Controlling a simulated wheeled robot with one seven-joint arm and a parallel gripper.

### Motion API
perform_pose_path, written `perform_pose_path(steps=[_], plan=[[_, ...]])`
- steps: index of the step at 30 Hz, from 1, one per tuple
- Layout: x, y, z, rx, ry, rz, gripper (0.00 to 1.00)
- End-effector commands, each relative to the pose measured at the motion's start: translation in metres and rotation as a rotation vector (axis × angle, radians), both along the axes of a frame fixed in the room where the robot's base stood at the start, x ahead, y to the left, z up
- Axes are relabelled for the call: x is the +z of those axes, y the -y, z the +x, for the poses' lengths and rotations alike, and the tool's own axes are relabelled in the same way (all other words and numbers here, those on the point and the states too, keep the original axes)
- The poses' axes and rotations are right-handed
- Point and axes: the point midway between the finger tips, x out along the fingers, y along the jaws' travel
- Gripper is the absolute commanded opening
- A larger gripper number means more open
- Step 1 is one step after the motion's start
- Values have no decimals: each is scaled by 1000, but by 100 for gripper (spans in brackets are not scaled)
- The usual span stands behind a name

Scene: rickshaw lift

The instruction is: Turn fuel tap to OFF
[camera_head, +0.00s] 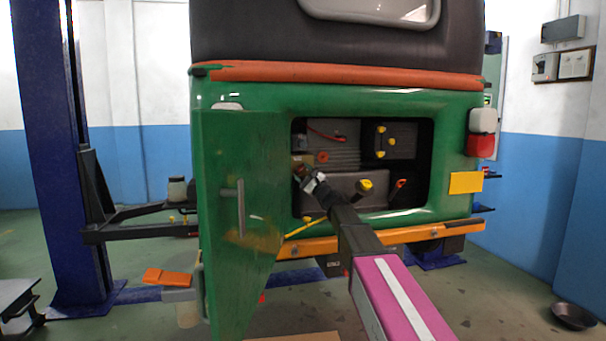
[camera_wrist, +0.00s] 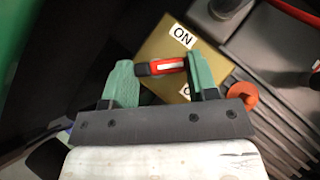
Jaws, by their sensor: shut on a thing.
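The fuel tap's red lever (camera_wrist: 172,66), with a pale stripe and a dark end, lies across the face of a brass-coloured block (camera_wrist: 158,45). An ON label (camera_wrist: 182,37) shows upside down near the block's upper edge. Another white label by my right finger is mostly hidden. My gripper (camera_wrist: 161,72) has a green finger at each end of the lever and is shut on it. In the head view, my gripper (camera_head: 307,180) reaches into the left side of the rear compartment, in front of the block (camera_head: 302,159). The lever cannot be made out there.
The green door (camera_head: 225,265) stands open left of the compartment, close to my arm. An orange-red knob (camera_wrist: 244,97) sits right of the tap. A grey tank (camera_head: 345,184) with a yellow cap (camera_head: 366,185) is right of my gripper. An orange bumper (camera_head: 400,236) runs below.

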Motion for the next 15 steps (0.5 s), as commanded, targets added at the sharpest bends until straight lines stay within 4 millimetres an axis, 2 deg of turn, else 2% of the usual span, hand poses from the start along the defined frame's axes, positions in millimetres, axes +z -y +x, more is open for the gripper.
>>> perform_pose_path(steps=[6,15], plan=[[-2,0,-1,-3,-27,87,30],[-3,-1,-1,-2,-38,130,30]])
